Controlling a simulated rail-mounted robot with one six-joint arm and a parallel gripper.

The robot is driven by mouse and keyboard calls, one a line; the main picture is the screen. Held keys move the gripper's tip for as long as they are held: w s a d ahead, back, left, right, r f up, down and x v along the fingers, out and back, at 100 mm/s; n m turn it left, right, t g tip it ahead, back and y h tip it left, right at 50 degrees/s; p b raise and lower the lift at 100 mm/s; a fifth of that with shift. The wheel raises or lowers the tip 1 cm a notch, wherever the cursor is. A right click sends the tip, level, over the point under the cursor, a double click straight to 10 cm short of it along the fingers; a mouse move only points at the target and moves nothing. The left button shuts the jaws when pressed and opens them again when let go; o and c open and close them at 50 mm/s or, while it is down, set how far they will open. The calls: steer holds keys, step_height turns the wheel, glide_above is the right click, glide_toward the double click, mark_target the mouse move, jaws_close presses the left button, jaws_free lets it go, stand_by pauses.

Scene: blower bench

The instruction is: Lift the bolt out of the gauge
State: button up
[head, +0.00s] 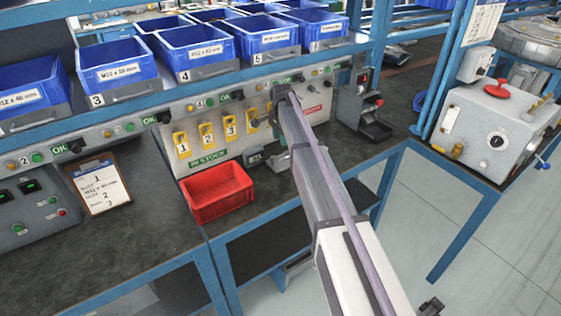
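My arm reaches from the lower right up to the yellow-tagged panel at the back of the bench. Its far end covers the area beside the fourth yellow tag (258,117). My gripper's fingers cannot be made out behind the arm link, so whether they are open or shut does not show. A small grey-green part (281,160) shows just left of the arm, low at the panel; I cannot tell what it belongs to. No bolt can be made out, and I cannot pick out the gauge with certainty.
A red bin (217,193) stands at the bench's front edge, left of my arm. Blue bolt bins (198,48) line the shelf above. A clipboard (100,187) lies left. A dark dispenser (367,108) stands right of my arm. The dark bench top (150,230) is clear left of the red bin.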

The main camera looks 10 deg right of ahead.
mark_target(285, 157)
step_height(285, 157, down, 9)
steer(key=b, duration=0.8)
steer(key=shift+r, duration=0.1)
steer(key=c, duration=0.6)
steer(key=shift+o, duration=0.2)
steer(key=shift+r+p, duration=0.15)
steer(key=shift+p, duration=0.15)
